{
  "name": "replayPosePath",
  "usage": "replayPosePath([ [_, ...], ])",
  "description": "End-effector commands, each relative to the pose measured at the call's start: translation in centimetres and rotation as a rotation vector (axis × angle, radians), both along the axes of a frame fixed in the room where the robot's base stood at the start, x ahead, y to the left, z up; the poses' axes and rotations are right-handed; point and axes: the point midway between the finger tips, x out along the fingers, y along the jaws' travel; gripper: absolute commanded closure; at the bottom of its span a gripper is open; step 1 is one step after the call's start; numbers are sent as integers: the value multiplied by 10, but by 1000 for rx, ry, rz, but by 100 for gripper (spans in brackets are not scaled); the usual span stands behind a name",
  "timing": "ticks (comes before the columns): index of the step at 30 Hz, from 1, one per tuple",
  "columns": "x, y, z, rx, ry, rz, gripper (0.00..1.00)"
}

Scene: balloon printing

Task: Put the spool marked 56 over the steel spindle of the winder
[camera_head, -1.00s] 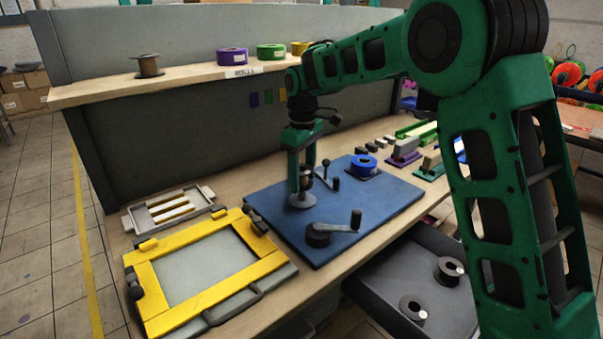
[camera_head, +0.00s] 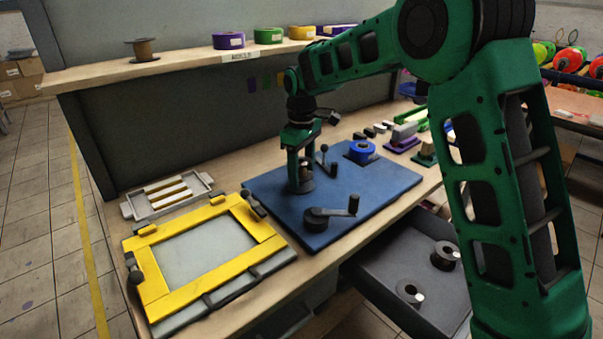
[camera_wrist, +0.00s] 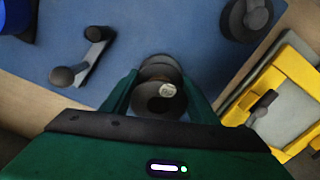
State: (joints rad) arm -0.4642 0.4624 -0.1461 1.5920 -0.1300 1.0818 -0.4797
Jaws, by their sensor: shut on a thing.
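My gripper (camera_head: 303,185) is low over the blue board (camera_head: 385,185) of the winder, its fingers pointing down. It is shut on a dark spool (camera_wrist: 150,103), which shows between the fingers in the wrist view. The spool has a small round pale label on top; I cannot read its number. In the head view the spool (camera_head: 305,184) is mostly hidden by the fingers. The steel spindle is not visible, and I cannot tell whether the spool is around it or resting on the board.
A crank (camera_head: 332,213) stands in front of my gripper and a lever (camera_head: 327,168) just behind it. A blue spool (camera_head: 361,152) sits at the board's back right. A yellow frame (camera_head: 205,255) lies left. The open drawer (camera_head: 385,265) holds two grey spools. A shelf (camera_head: 185,65) carries more spools.

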Motion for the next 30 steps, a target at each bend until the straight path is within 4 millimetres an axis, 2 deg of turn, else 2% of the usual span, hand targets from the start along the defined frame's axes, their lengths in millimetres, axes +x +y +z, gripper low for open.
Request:
replayPosePath([
  [4, 2, 5, 0, 6, -8, 7, 90],
  [5, 2, 5, 0, 6, -8, 7, 39],
  [6, 2, 5, 0, 6, -8, 7, 30],
  [7, 2, 5, 0, 5, -8, 6, 24],
  [15, 1, 3, 1, 4, -7, 4, 24],
  [19, 2, 3, 8, 4, -8, 3, 24],
  [23, 2, 3, 26, 6, -9, 3, 24],
  [30, 3, 3, 71, 6, -9, 3, 24],
])
